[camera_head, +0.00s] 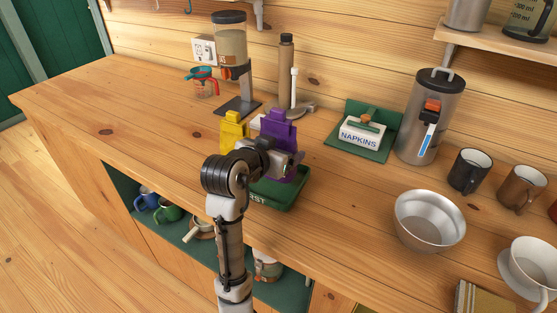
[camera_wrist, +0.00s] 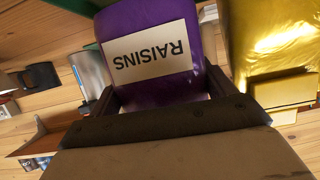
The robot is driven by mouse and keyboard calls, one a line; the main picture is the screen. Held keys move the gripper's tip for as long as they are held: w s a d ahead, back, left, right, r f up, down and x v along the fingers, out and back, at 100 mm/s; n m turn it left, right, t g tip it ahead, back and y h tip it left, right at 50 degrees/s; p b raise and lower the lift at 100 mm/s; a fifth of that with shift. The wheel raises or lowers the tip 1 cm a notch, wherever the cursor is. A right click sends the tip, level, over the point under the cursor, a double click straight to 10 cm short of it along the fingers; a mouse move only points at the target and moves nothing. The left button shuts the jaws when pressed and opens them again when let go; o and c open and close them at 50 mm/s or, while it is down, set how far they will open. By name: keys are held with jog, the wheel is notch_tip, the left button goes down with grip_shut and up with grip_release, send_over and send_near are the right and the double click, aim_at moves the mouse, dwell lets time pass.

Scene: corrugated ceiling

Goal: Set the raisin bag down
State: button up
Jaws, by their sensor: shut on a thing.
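The raisin bag (camera_head: 280,138) is purple. In the wrist view the bag (camera_wrist: 169,82) carries a pale label reading RAISINS, upside down in that picture. My gripper (camera_wrist: 160,100) is shut on it, with a dark finger at each side. In the head view my gripper (camera_head: 280,160) is at the bag's front, and the arm hides part of it. The bag is upright, at the green tray (camera_head: 290,200) on the counter. I cannot tell whether its base touches the tray.
A yellow bag (camera_head: 234,132) stands close to the left; it shows gold in the wrist view (camera_wrist: 270,40). A grain dispenser (camera_head: 231,60) and brown bottle (camera_head: 286,70) are behind. A napkin holder (camera_head: 362,133) and metal bowl (camera_head: 430,220) are to the right. Counter left of the yellow bag is clear.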

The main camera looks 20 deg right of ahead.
jog(key=shift+f, duration=1.7)
jog(key=shift+f, duration=0.2)
jog(key=o, duration=0.9)
jog(key=shift+r, duration=0.25)
jog(key=b+v, duration=0.1)
jog(key=v, duration=1.1)
jog(key=shift+w, duration=0.1)
